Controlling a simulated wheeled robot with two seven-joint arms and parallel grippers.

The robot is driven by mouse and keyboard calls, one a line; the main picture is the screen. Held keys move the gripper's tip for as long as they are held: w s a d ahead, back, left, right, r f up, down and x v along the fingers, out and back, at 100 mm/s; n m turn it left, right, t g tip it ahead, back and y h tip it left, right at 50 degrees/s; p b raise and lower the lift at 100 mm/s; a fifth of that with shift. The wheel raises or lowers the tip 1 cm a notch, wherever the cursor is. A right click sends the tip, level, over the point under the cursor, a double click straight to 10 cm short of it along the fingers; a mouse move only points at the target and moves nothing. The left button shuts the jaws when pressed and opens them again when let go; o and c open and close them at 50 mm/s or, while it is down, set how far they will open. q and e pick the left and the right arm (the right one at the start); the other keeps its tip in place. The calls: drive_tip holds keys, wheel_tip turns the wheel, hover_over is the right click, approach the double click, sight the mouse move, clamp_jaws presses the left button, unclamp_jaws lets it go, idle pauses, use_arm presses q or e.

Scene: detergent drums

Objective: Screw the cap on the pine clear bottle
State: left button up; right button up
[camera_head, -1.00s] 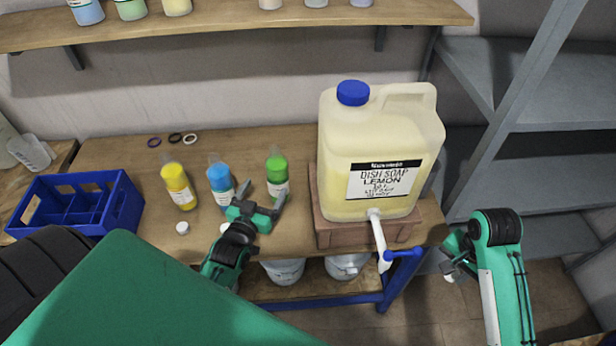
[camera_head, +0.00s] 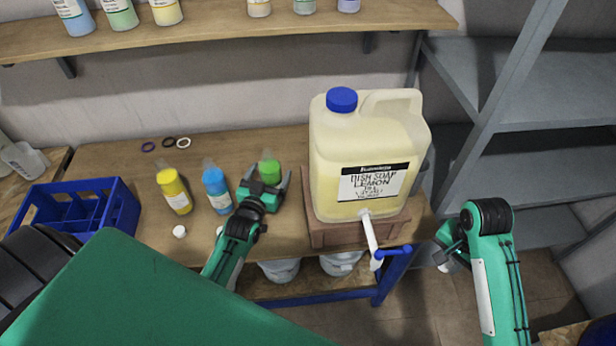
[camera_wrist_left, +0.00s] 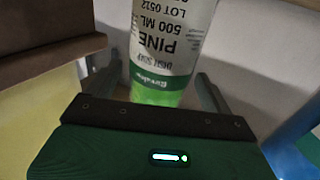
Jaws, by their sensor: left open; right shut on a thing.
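The pine bottle (camera_head: 270,169), clear with green liquid, stands on the wooden bench; its label reads PINE in the left wrist view (camera_wrist_left: 165,45). My left gripper (camera_head: 268,180) is open, its fingers reaching to either side of the bottle; whether they touch it I cannot tell. The bottle's neck is hard to make out. My right gripper (camera_head: 446,260), at the right beyond the bench, is shut on a small white thing that looks like a cap, mostly hidden. Another white cap (camera_head: 180,231) lies on the bench.
A blue bottle (camera_head: 217,190) and a yellow bottle (camera_head: 174,192) stand left of the pine bottle. A large lemon soap jug (camera_head: 365,150) on a wooden stand (camera_head: 325,236) is close on the right, its tap projecting forward. A blue crate (camera_head: 75,215) sits left; small rings lie behind.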

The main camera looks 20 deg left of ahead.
use_arm(q)
drive_tip(key=shift+w+a, duration=0.15)
drive_tip(key=shift+w, duration=1.25)
drive_tip(key=c, duration=1.3)
drive_tip(key=shift+r, duration=0.1)
drive_tip(key=shift+c, duration=0.9)
drive_tip(key=shift+w+r+p, duration=0.1)
drive_tip(key=shift+r+p, duration=0.05)
drive_tip(key=shift+p, duration=0.2)
